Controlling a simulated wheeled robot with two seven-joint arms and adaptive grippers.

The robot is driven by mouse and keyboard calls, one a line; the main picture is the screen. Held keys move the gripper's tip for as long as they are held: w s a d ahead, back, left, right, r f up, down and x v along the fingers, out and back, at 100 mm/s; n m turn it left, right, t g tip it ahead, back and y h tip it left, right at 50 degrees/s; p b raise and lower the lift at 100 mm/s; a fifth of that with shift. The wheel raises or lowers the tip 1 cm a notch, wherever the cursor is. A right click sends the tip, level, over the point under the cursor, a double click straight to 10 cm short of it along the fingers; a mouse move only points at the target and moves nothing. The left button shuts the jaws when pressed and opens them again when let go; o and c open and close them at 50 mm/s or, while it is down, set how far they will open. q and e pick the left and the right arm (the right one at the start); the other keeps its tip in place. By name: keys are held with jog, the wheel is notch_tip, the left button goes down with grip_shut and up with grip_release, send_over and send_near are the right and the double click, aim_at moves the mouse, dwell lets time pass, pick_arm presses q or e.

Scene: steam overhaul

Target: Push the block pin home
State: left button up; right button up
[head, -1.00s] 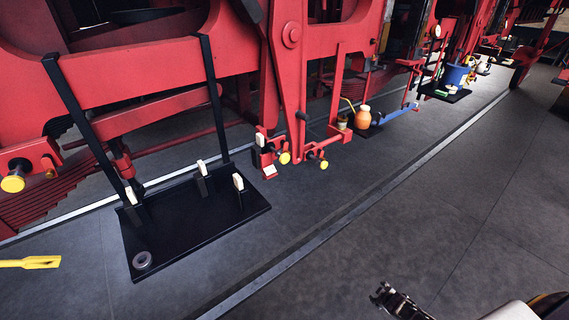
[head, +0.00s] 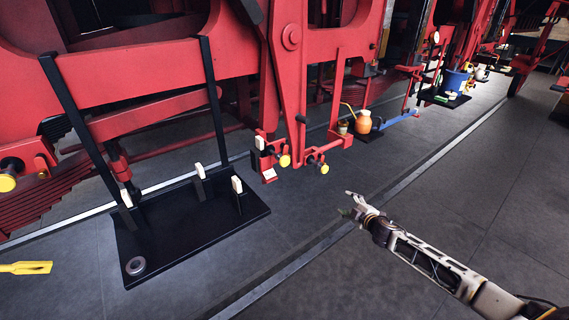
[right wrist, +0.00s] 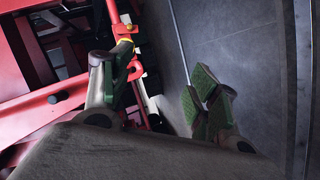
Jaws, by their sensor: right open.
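Two yellow-ended pins show on the red brake gear in the head view, the left one (head: 284,160) and the right one (head: 324,169). Another yellow-ended pin (head: 8,183) sits on red metal at the far left. I cannot tell which is the block pin. A red block with a pale face (head: 269,175) hangs below the left pin. My right gripper (head: 347,204) is open and empty, below and right of these pins, apart from them. In the right wrist view its green-padded fingers (right wrist: 166,92) stand apart, with red linkage behind the left finger. My left gripper is not in view.
A black tray (head: 185,245) with upright white-topped holders and a grey ring (head: 135,265) lies at left. A yellow tool (head: 27,267) is at the left edge. An orange oil can (head: 363,121) stands beyond the linkage. The grey floor at right is clear.

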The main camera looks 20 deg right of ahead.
jog(key=a+r+n+t+y, duration=0.1)
jog(key=a+r+n+y, duration=0.1)
jog(key=a+r, duration=0.65)
jog(key=t+y, duration=0.2)
jog(key=y, duration=0.2)
send_near(286, 163)
jog(key=v, duration=0.3)
jog(key=shift+w+r+m, duration=0.15)
jog(key=shift+w+m, duration=0.05)
jog(key=shift+m, duration=0.6)
jog(key=shift+w, duration=0.2)
jog(key=shift+p+x, duration=1.05)
jog(key=shift+x, duration=2.95)
jog(key=shift+p+x, duration=0.4)
jog(key=shift+x, duration=2.3)
jog(key=shift+a, duration=0.1)
